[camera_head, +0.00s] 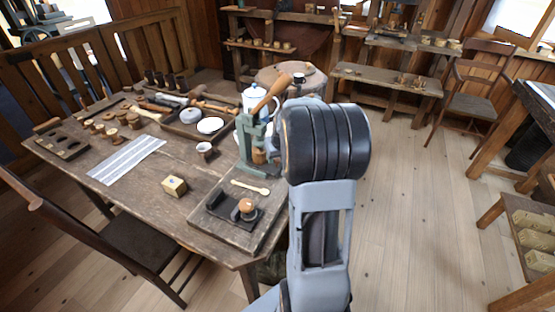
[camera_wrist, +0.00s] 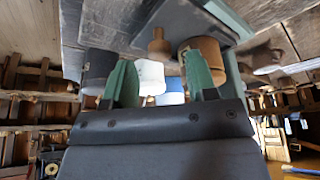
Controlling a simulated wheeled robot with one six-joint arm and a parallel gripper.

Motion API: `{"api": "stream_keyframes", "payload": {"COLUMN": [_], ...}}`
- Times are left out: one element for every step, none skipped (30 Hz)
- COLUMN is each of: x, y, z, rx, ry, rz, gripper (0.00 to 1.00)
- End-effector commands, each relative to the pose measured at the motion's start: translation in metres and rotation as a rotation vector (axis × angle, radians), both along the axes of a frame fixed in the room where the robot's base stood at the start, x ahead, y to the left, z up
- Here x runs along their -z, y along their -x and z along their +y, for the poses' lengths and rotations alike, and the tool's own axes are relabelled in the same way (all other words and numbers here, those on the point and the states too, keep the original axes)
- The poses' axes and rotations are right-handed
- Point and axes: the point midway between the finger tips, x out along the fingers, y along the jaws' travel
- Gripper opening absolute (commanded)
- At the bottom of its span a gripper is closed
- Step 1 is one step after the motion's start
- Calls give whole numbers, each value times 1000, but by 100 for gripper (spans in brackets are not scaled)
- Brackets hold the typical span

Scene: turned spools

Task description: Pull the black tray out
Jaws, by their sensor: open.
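A small black tray (camera_head: 220,206) lies on a wooden board at the near right corner of the table in the head view. A round wooden knob or spool (camera_head: 247,205) is at its right end. A green press (camera_head: 246,135) with a wooden handle stands behind it. My gripper (camera_wrist: 159,60) is open in the wrist view, its two green fingers apart with nothing held. A wooden cylinder (camera_wrist: 207,57) is seen beyond the right finger, and a dark flat plate (camera_wrist: 190,22) above; I cannot tell if this is the tray. In the head view my arm hides the fingers.
A pale wooden spoon (camera_head: 250,187) lies between tray and press. A chair (camera_head: 135,240) stands at the near side. The floor (camera_head: 415,220) to the right is clear.

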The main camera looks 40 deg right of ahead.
Motion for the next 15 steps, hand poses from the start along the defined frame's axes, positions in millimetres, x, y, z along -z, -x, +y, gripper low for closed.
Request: {"api": "stream_keyframes", "payload": {"x": [7, 9, 12, 15, 17, 19, 20, 21, 22, 22, 23, 23, 23, 23, 23], "y": [-3, -4, -5, -6, -7, -8, -8, -9, -9, -9, -9, -9, -10, -10, -10], "z": [-1, -1, -1, -2, -2, -2, -2, -2, -2, -2, -3, -3, -3, -3, -3], "rx": [0, -1, -1, -1, -1, -2, -2, -2, -2, -2, -2, -2, -2, -2, -2], "ry": [-1, 0, 0, 0, 0, 1, 1, 1, 1, 1, 1, 1, 1, 1, 1], "rz": [1, 1, 1, 1, 1, 0, 0, -1, -1, -1, -1, -1, -1, -1, -1], "gripper": [52, 52, 52, 52, 52, 52, 52, 52, 52, 52, 52, 52, 52, 52, 52]}}
